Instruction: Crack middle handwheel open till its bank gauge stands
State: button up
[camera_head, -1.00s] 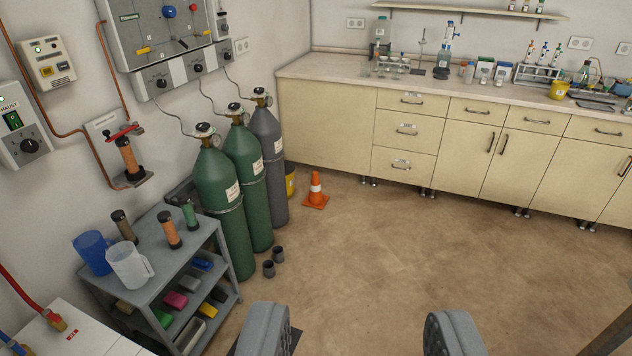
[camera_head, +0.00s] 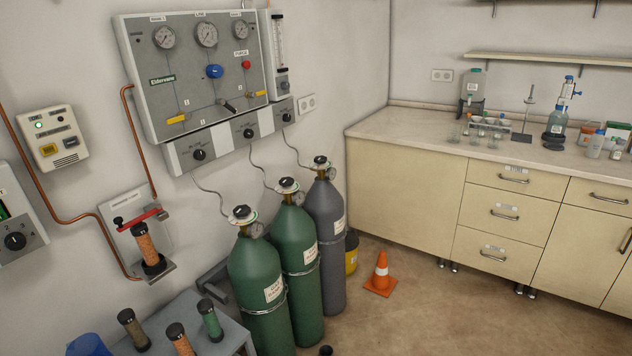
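Three gas cylinders stand in a row against the wall, each with a black-topped handwheel on its valve. The middle handwheel (camera_head: 289,184) sits on the middle green cylinder (camera_head: 297,240). The near handwheel (camera_head: 241,212) tops the other green cylinder (camera_head: 258,277), and the far handwheel (camera_head: 320,160) tops the grey cylinder (camera_head: 327,220). Small gauges are at the valves, too small to read. Thin hoses rise to the wall panel (camera_head: 150,95), which bears a left gauge (camera_head: 164,36), a centre gauge (camera_head: 207,34) and a right gauge (camera_head: 240,29); their needles are not readable. My gripper is out of view.
A grey cart (camera_head: 220,330) with filter columns stands at the lower left, near the cylinders. An orange cone (camera_head: 381,274) and a yellow bin (camera_head: 351,254) are right of them. A counter (camera_head: 405,190) runs along the back. Floor right of the cone is clear.

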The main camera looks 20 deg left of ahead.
aim_at(287, 180)
jog(key=i, duration=3.05)
jog(key=u, duration=2.4)
jog(key=i, duration=0.4)
jog(key=z, duration=1.15)
